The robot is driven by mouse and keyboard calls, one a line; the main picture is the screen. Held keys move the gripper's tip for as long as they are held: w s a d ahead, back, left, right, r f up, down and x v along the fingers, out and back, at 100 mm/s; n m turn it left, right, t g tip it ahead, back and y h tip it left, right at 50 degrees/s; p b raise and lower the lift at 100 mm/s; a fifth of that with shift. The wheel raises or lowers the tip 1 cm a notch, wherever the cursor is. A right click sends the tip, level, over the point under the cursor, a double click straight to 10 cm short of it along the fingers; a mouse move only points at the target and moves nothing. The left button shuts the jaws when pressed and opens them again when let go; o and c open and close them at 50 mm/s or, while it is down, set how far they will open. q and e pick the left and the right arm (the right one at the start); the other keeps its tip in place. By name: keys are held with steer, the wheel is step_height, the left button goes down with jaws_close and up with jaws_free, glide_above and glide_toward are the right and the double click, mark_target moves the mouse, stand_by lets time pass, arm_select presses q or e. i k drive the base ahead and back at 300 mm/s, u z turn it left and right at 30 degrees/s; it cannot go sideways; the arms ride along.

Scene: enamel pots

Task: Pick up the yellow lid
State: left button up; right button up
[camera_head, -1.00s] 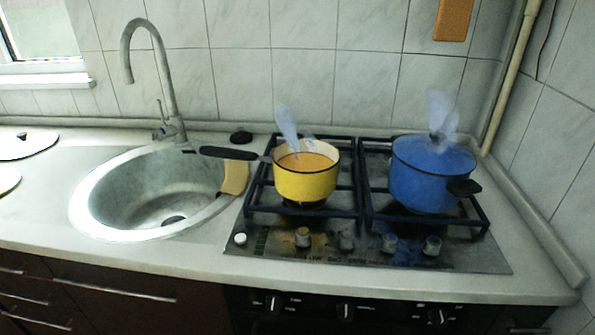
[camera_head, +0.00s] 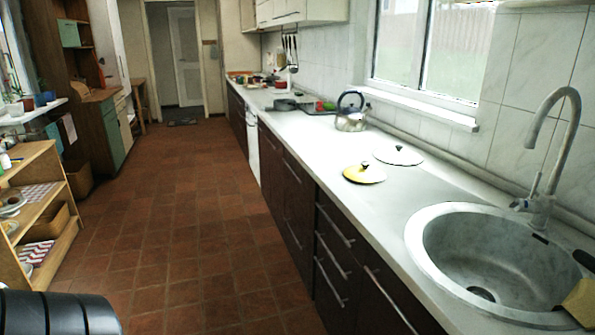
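The yellow lid (camera_head: 364,174) lies flat on the white counter, between the sink and the kettle, near the counter's front edge. It has a dark knob on top. A white lid (camera_head: 398,155) with a dark knob lies just behind it, toward the wall. Neither gripper shows in the head view. A black rounded part, which I cannot identify for sure, shows at the bottom left corner.
A round steel sink (camera_head: 415,240) is set in the counter at right, with a tall faucet (camera_head: 552,165). A metal kettle (camera_head: 351,121) stands beyond the lids. A wooden shelf (camera_head: 66,240) stands at left. The tiled floor (camera_head: 190,220) between is clear.

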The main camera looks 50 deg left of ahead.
mark_target(363, 173)
steer(key=u, duration=1)
steer(key=i, duration=0.1)
steer(key=u, duration=0.05)
